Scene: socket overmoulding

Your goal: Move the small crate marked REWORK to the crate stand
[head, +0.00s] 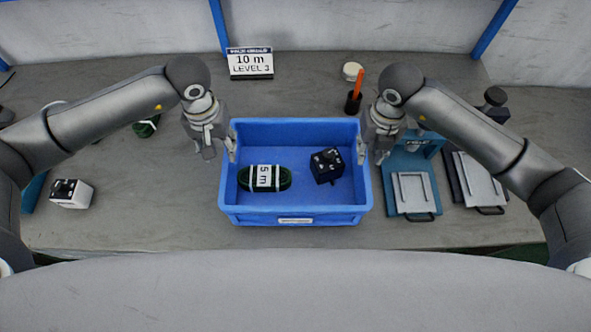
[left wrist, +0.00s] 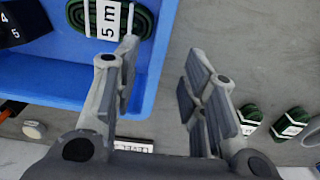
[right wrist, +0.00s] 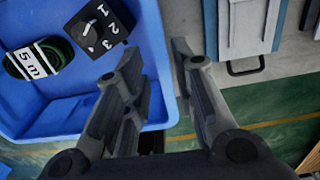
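A blue crate (head: 295,210) sits on the grey table, with a small front label too small to read. It holds a dark green cable coil (head: 264,178) marked 5 m and a black box with a dial (head: 327,166). My left gripper (head: 220,150) is at the crate's left wall; in the left wrist view its fingers (left wrist: 165,55) are spread, one on each side of the rim. My right gripper (head: 375,150) is at the right wall; in the right wrist view its spread fingers (right wrist: 157,58) also straddle the rim. I cannot identify a crate stand.
A sign reading 10 m LEVEL 3 (head: 250,63) stands behind the crate. A teal fixture (head: 414,180) and a grey plate (head: 478,180) lie close on the right. An orange tool in a black holder (head: 355,95) stands behind.

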